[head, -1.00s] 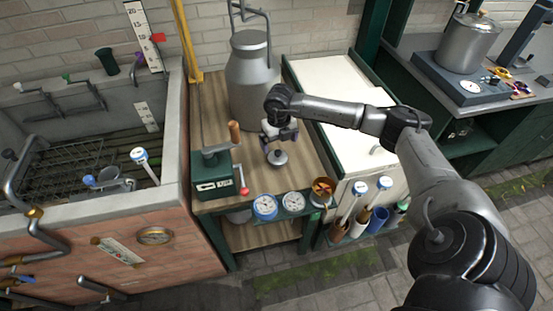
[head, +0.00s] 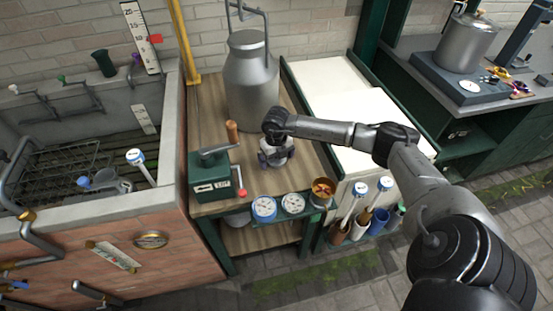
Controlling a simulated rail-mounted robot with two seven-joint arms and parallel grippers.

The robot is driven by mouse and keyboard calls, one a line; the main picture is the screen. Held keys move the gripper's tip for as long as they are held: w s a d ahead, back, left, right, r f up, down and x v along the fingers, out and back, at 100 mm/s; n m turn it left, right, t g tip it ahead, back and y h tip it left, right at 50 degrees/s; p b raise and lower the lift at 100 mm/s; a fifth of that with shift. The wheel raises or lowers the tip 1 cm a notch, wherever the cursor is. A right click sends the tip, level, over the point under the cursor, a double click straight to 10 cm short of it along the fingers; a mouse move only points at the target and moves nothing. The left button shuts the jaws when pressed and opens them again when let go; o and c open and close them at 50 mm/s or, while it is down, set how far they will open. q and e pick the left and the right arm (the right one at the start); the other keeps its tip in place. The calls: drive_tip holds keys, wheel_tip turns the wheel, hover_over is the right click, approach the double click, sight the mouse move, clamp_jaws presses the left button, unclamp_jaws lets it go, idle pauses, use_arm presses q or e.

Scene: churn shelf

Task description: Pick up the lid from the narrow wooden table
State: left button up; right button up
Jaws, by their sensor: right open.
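The narrow wooden table (head: 206,116) stands in the middle of the head view, against the brick wall. The small grey lid (head: 277,159) lies on its right half, partly covered by my right gripper. My right gripper (head: 276,157) points down at the lid with its fingers open, one on either side of it. I cannot tell whether the fingers touch the lid. My left gripper is not in view.
A tall metal churn (head: 251,85) stands behind the lid. A green box with a crank (head: 210,178) is to the left. Dials (head: 264,208) and a copper-coloured valve wheel (head: 323,188) line the front edge. A white-topped cabinet (head: 335,88) adjoins on the right.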

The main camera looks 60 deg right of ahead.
drive_tip(key=shift+c, duration=0.5)
drive_tip(key=shift+r, duration=0.1)
drive_tip(key=c, duration=0.9)
